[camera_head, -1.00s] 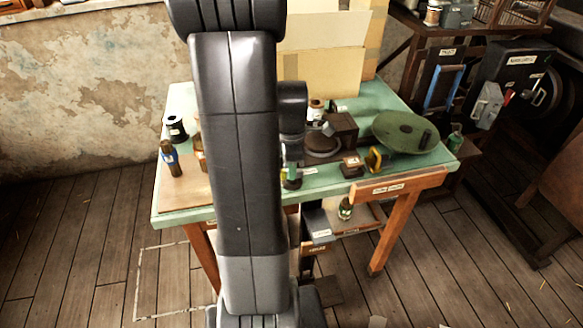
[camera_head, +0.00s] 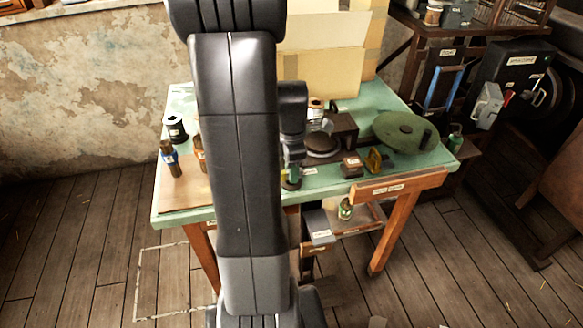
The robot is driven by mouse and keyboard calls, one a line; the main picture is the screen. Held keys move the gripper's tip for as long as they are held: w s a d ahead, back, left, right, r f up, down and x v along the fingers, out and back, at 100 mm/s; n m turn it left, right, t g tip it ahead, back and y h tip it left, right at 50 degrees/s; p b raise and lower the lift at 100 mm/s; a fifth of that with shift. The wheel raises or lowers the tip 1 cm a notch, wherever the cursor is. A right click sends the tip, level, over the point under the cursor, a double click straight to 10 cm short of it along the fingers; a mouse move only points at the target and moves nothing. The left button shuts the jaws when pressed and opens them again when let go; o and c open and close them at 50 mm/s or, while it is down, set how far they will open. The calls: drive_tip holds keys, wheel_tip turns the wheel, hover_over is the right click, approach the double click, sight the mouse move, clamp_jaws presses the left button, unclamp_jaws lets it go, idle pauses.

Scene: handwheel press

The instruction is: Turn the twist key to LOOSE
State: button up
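My dark grey arm stands upright across the middle of the view and hides part of the green-topped workbench (camera_head: 225,217). The end of my arm, with my gripper (camera_head: 291,172), shows just right of the upper arm, low over the front part of the bench. Its fingers are too small and too covered to tell apart. I cannot make out the twist key or a LOOSE mark. A dark block with a round dark plate (camera_head: 322,144) sits on the bench right of my wrist. A small dark red-brown box with a label (camera_head: 352,165) stands in front of it.
A yellow-and-black item (camera_head: 374,159) is near the front edge. A black spool (camera_head: 176,129) and brown bottle (camera_head: 171,158) stand at left. Cardboard boxes (camera_head: 325,72) rise behind. Floor in front is clear.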

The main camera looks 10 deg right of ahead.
wheel_tip(320, 180, up, 14)
idle(0.7)
drive_tip(key=shift+f, duration=0.15)
wheel_tip(320, 180, down, 14)
drive_tip(key=shift+r, duration=0.1)
idle(0.5)
